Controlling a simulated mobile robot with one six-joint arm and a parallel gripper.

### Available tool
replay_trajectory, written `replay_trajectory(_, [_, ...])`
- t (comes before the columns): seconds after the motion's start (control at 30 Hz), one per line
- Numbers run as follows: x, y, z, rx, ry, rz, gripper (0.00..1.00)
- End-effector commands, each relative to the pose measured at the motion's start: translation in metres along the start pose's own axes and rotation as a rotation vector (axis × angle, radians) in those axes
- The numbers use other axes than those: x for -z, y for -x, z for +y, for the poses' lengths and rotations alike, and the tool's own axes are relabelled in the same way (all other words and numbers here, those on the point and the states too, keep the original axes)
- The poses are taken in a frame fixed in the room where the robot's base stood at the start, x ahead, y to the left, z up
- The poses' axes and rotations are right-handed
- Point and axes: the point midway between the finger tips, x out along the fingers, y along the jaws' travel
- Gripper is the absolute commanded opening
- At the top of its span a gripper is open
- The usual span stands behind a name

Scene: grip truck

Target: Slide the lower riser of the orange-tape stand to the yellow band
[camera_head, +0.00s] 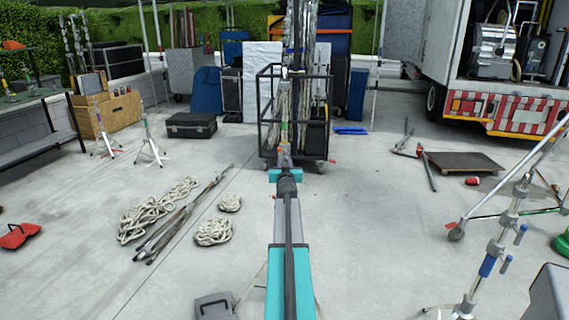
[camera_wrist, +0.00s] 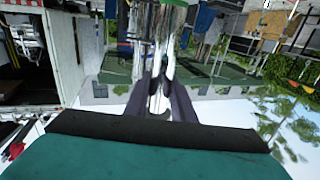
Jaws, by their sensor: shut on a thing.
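My gripper (camera_head: 285,160) is at the end of my teal arm, in the middle of the head view. It is in front of a slim upright silver stand pole (camera_head: 284,133) with a green mark and a small orange patch low down. In the wrist view, which is upside down, the dark fingers of my gripper (camera_wrist: 160,83) close around a pale metal pole (camera_wrist: 157,104). I cannot tell which riser it is. My arm and gripper hide the stand's lower part, and I cannot make out a yellow band.
A black cage cart (camera_head: 265,105) with poles stands close behind. Rope coils (camera_head: 213,232) and metal poles (camera_head: 180,222) lie on the floor at left. A wheeled silver stand (camera_head: 497,245) is at right, and the truck (camera_head: 500,113) is behind.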

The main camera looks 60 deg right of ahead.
Motion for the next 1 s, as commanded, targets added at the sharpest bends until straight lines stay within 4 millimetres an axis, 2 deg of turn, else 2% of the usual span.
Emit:
replay_trajectory(0.03, [0.009, 0.0, 0.0, 0.003, 0.0, 0.009, 0.0])
replay_trajectory(1.0, [0.045, 0.0, 0.0, 0.002, 0.001, 0.009, 0.0])
